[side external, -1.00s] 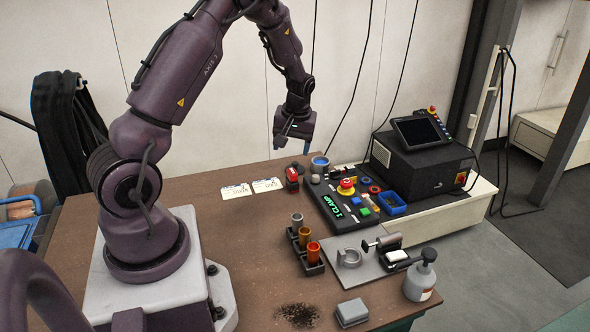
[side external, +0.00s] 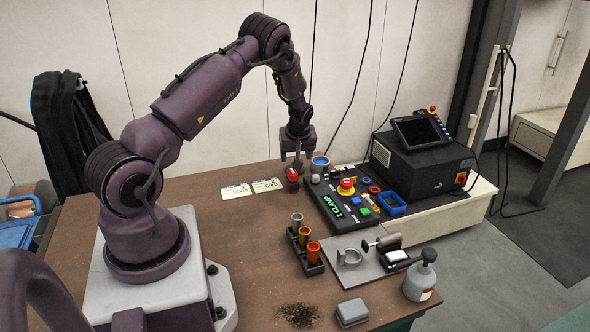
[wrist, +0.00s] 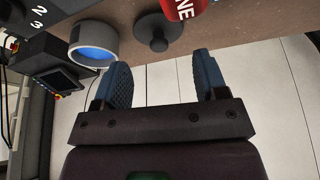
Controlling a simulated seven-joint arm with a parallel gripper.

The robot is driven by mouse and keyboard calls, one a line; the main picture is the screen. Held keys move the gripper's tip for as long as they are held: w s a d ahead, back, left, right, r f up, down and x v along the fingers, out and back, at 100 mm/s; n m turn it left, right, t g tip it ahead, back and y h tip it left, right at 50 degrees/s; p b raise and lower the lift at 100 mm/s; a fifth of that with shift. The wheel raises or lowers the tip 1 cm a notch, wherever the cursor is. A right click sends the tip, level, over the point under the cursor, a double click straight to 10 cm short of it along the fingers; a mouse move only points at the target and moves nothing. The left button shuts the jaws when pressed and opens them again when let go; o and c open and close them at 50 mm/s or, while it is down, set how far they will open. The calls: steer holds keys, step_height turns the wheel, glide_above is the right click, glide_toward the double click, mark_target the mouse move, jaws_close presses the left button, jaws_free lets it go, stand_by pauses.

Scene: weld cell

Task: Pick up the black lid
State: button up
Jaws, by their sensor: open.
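The black lid (wrist: 157,32) is a round dark disc with a small knob on top. In the wrist view it lies at the top centre, just beyond my open fingertips. My gripper (wrist: 162,60) is open and empty, its two blue-grey fingers spread to either side of the lid's line and apart from it. In the side view my gripper (side external: 297,157) points down low over the back of the table, beside the red can. I cannot make out the lid clearly there, where the gripper and can crowd the spot.
The red can (wrist: 182,8) stands close beside the lid. A blue-lined cup (wrist: 94,45) stands on its other side. The control panel (side external: 330,212) and black machine (side external: 418,165) are to the right. Two white cards (side external: 237,191) lie left.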

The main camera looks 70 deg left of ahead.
steer(key=x, duration=0.4)
steer(key=shift+w+a+f, duration=0.1)
steer(key=shift+f, duration=0.1)
steer(key=shift+c, duration=0.2)
steer(key=c, duration=0.6)
